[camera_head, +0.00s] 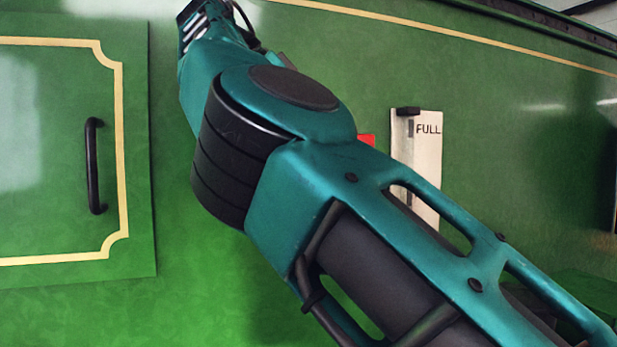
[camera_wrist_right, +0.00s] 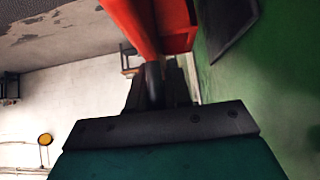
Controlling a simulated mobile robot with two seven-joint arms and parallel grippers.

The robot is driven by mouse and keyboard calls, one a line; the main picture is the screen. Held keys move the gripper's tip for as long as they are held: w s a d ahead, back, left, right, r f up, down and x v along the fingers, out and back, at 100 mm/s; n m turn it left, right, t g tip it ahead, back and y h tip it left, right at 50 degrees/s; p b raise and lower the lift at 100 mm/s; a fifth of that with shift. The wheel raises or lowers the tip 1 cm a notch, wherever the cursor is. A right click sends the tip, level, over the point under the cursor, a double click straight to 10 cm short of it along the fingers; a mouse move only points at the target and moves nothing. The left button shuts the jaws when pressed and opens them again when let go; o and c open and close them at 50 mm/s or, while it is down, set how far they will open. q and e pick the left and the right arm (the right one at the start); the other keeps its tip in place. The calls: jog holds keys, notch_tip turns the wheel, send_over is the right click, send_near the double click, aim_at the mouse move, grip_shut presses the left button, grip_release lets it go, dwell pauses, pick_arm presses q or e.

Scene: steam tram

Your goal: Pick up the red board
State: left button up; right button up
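The red board shows in the head view only as a small red patch (camera_head: 367,140) beside the white board marked FULL. My left gripper is not in view.
A white board marked FULL (camera_head: 428,155) hangs on the green wall (camera_head: 530,150). A green door panel with a dark handle (camera_head: 95,165) is at left. The right wrist view shows a pale wall and a yellow round thing (camera_wrist_right: 45,139) at lower left.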

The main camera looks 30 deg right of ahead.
grip_shut()
dwell(1.0)
